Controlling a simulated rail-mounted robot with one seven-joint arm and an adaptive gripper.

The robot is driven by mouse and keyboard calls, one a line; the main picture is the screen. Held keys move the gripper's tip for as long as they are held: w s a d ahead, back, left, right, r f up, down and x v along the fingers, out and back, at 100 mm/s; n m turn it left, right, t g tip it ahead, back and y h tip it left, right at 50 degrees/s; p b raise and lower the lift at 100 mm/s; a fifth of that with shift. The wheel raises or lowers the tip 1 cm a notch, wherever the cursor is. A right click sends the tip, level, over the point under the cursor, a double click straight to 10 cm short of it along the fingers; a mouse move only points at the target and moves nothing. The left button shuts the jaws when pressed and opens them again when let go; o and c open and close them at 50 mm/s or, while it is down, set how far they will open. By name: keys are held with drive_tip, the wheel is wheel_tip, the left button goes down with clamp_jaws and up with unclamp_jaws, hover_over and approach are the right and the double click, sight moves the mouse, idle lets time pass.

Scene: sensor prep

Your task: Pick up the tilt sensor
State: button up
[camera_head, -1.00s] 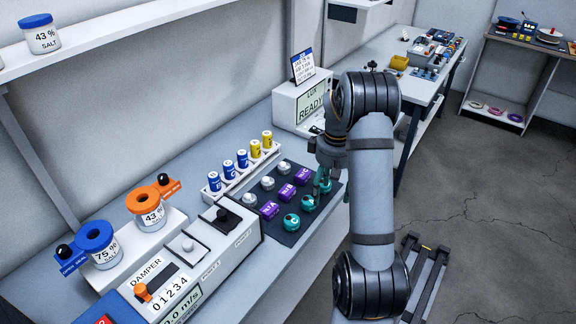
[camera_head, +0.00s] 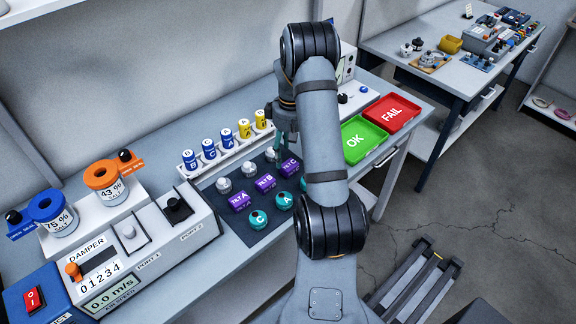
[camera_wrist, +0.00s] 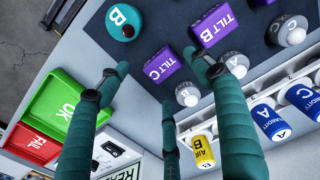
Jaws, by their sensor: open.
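Three purple tilt sensors stand in a row on the dark mat (camera_head: 223,213): TILT A (camera_head: 240,200), TILT B (camera_head: 265,183) and TILT C (camera_head: 290,167). My gripper (camera_head: 288,140) is at the far right end of that row, partly hidden by my arm. In the wrist view its three teal fingers (camera_wrist: 157,78) are spread and empty. TILT C (camera_wrist: 162,65) shows between the fingertips, and TILT B (camera_wrist: 213,22) lies beyond the right finger. I cannot tell whether any finger touches a sensor.
Round teal sensors (camera_head: 258,219) and white-topped sensors (camera_head: 223,185) flank the purple row. A rack of blue and yellow cylinders (camera_head: 227,145) stands behind. Green OK (camera_head: 363,139) and red FAIL (camera_head: 391,113) trays lie to the right. A ported instrument (camera_head: 150,240) stands to the left.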

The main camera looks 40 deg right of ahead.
sight(289, 164)
drive_tip(key=shift+w+f+p, duration=0.2)
drive_tip(key=shift+f+p, duration=0.85)
drive_tip(key=shift+f, duration=1.85)
drive_tip(key=shift+c, duration=1.1)
drive_tip(key=c, duration=1.3)
